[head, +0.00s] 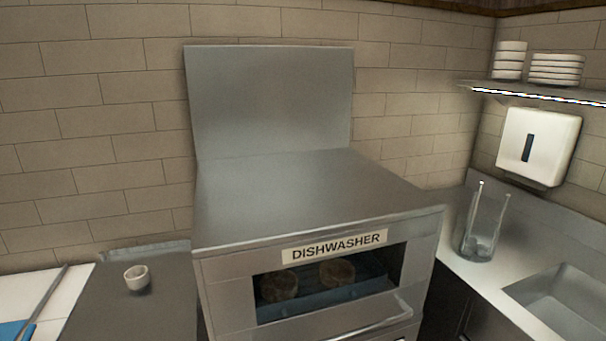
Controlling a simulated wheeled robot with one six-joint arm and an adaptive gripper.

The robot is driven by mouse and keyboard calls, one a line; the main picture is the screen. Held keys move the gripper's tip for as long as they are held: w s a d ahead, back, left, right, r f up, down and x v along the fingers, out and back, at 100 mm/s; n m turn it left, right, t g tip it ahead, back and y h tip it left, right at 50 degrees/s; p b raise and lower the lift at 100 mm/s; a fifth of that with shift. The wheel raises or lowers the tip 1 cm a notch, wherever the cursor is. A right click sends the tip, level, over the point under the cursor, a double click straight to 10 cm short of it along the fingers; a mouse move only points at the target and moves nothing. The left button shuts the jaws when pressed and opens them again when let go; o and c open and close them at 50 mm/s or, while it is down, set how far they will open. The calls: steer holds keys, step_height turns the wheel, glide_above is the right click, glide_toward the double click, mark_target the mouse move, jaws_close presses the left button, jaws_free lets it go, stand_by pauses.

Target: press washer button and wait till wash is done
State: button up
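The dishwasher (225,278) is a steel machine in the middle of the head view, with a white label reading DISHWASHER (334,246) on its front. Its front window (327,298) shows two round brownish items (337,273) inside. A bar handle (362,322) runs below the window, and the door looks shut. I cannot make out a washer button; the lower front is cut off by the picture's edge. My gripper is not in view.
A small white cup (136,278) stands on the grey counter (95,305) at left. At right are a clear glass container (482,235), a sink (562,300), a wall dispenser (538,146) and a shelf (535,91) with stacked white dishes (556,69).

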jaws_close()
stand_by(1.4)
